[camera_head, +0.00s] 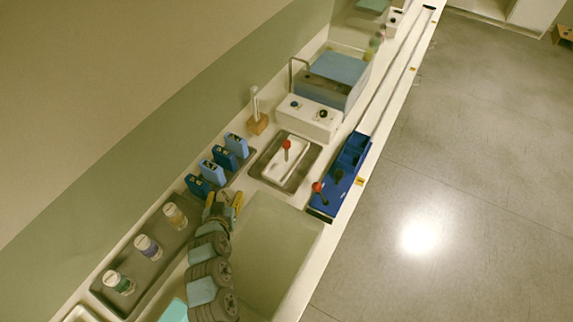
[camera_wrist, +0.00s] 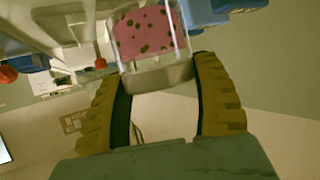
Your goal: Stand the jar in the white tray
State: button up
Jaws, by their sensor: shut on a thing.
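My gripper (camera_head: 223,200) is above the counter, between the grey tray of bottles and the sink-like basin. In the wrist view its yellow fingers (camera_wrist: 165,85) are closed on both sides of the silver lid of a clear jar (camera_wrist: 147,33). The jar holds pink contents with dark spots. The jar cannot be made out clearly in the head view. A white tray-like piece (camera_head: 282,163) lies inside a metal tray, with a red-topped item on it. Another pale tray (camera_head: 80,314) is cut off at the lower left; I cannot tell which is the white tray.
A grey tray (camera_head: 158,262) holds three white-capped bottles. Several blue boxes (camera_head: 223,158) stand along the wall. A blue rack (camera_head: 337,185) with a red-knobbed item is at the counter's front edge. A white device (camera_head: 308,119) and a wooden-based stand (camera_head: 257,122) are behind.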

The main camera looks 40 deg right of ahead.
jog(key=s+d+r+m+g+h+b, duration=0.2)
jog(key=s+d+m+g+b, duration=0.15)
jog(key=d, duration=0.55)
jog(key=s+d+r+m+g+h+b, duration=0.25)
jog(key=d+m+g, duration=0.25)
jog(key=d, duration=0.3)
jog(key=b, duration=0.9)
send_near(287, 152)
jog(key=s+d, duration=0.1)
jog(key=d, duration=0.2)
jog(key=shift+w+f+t, duration=0.15)
jog(key=shift+f+t, duration=0.1)
jog(key=shift+f, duration=0.7)
jog(key=shift+d+f+b, duration=0.1)
jog(key=shift+f+b, duration=0.2)
jog(key=shift+f, duration=1.1)
jog(key=shift+f, duration=0.1)
jog(key=o, duration=1.2)
